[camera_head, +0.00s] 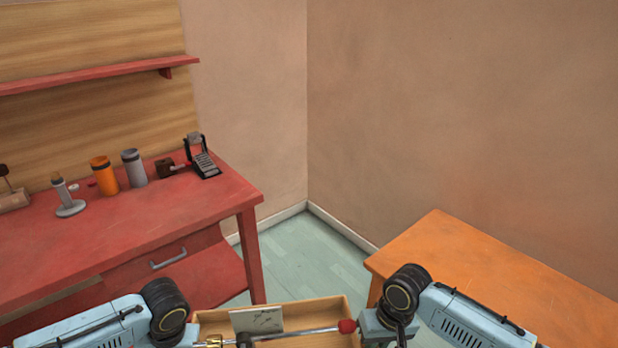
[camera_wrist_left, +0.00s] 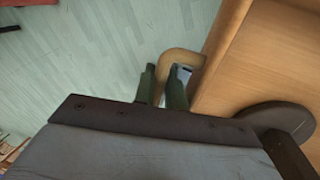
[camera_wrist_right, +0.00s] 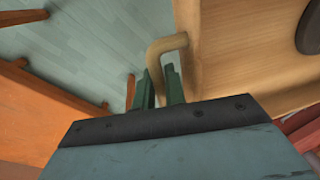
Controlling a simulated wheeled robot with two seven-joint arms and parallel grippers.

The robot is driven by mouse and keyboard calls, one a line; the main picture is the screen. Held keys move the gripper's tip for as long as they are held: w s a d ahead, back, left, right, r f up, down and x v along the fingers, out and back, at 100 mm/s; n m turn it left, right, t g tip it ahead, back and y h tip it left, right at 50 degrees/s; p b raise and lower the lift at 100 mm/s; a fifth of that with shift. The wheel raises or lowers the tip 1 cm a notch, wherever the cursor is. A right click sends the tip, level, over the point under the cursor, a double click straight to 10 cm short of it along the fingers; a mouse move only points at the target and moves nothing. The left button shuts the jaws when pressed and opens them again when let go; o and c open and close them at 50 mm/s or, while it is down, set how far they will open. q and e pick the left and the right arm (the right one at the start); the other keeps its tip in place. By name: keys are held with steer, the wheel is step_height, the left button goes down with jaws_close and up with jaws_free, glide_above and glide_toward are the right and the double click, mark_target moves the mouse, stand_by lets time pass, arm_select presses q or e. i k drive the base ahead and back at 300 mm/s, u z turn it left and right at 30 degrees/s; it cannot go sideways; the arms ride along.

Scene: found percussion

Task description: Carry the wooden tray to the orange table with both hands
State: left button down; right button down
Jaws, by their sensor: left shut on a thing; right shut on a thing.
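The wooden tray (camera_head: 345,309) is low in the head view, between my two arms, its near part cut off by the frame edge. A pale card (camera_head: 257,320) and a metal rod with a red knob (camera_head: 347,326) show in it. My left gripper (camera_wrist_left: 165,80) is shut on the tray's handle (camera_wrist_left: 180,54) in the left wrist view. My right gripper (camera_wrist_right: 155,85) is shut on the opposite handle (camera_wrist_right: 157,50) in the right wrist view. The orange table (camera_head: 470,262) is at the right, beyond my right arm; its visible top is bare.
A red workbench (camera_head: 150,220) stands at the left, with an orange cylinder (camera_head: 104,176), a grey cylinder (camera_head: 134,168) and a small black device (camera_head: 203,160) on it. Pale green floor (camera_head: 310,255) is clear between the bench and the orange table. Walls meet behind.

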mark_target(496, 287)
steer(key=z, duration=1)
steer(key=i, duration=1.1)
steer(key=z, duration=0.85)
steer(key=i, duration=0.8)
steer(key=z, duration=0.1)
